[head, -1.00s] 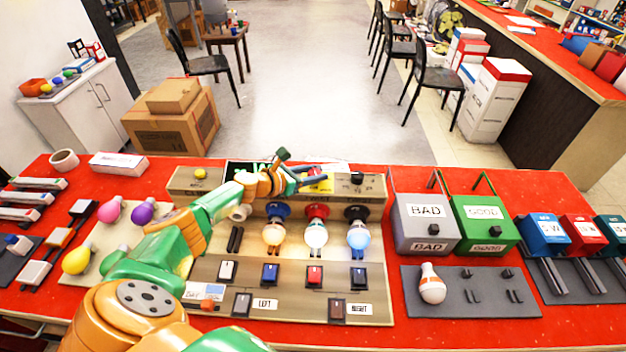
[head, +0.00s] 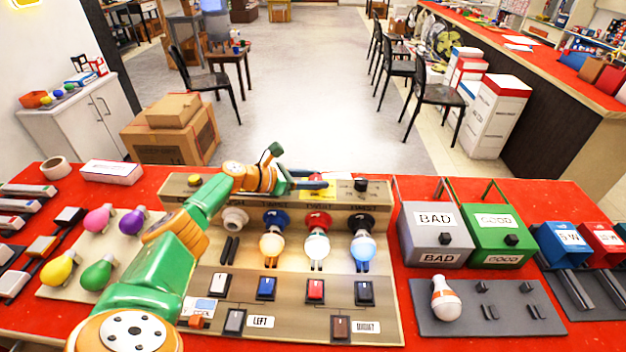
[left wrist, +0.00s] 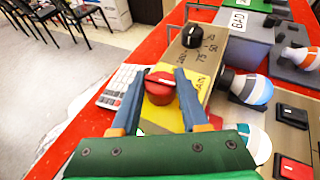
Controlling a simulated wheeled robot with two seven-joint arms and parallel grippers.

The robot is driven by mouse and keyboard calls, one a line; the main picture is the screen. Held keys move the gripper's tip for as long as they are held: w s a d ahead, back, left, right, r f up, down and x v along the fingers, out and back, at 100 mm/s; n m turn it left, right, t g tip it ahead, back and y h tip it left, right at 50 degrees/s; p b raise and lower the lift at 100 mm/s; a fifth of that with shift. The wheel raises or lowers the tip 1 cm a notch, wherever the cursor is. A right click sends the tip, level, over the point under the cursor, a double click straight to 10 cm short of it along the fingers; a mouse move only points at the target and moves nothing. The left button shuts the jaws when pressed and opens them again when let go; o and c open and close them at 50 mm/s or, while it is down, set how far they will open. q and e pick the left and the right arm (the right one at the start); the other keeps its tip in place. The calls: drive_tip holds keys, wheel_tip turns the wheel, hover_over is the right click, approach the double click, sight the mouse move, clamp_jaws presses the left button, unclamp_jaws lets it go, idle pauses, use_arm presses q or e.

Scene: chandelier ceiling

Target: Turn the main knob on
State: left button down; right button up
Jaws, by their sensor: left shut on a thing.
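The main knob (left wrist: 160,88) is a red round knob on a yellow plate (left wrist: 172,140) with partly hidden black lettering, seen in the left wrist view. In the head view the yellow plate (head: 318,190) shows at the back of the control panel (head: 210,330), largely behind my gripper. My left gripper (head: 322,184) reaches over the back of the panel. In the left wrist view its two fingers (left wrist: 158,80) stand on either side of the red knob, shut on it. My right gripper is not in view.
A black dial (head: 361,186) with number marks is just right of the yellow plate. Grey BAD (head: 437,245) and green GOOD (head: 493,243) boxes stand to the right.

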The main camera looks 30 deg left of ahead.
use_arm(q)
drive_tip(key=c, duration=0.7)
unclamp_jaws()
drive_tip(key=shift+w+r, duration=0.1)
drive_tip(key=shift+o, duration=1.4)
drive_tip(key=shift+w+d, duration=0.2)
drive_tip(key=p+v, duration=0.1)
drive_tip(key=v, duration=0.6)
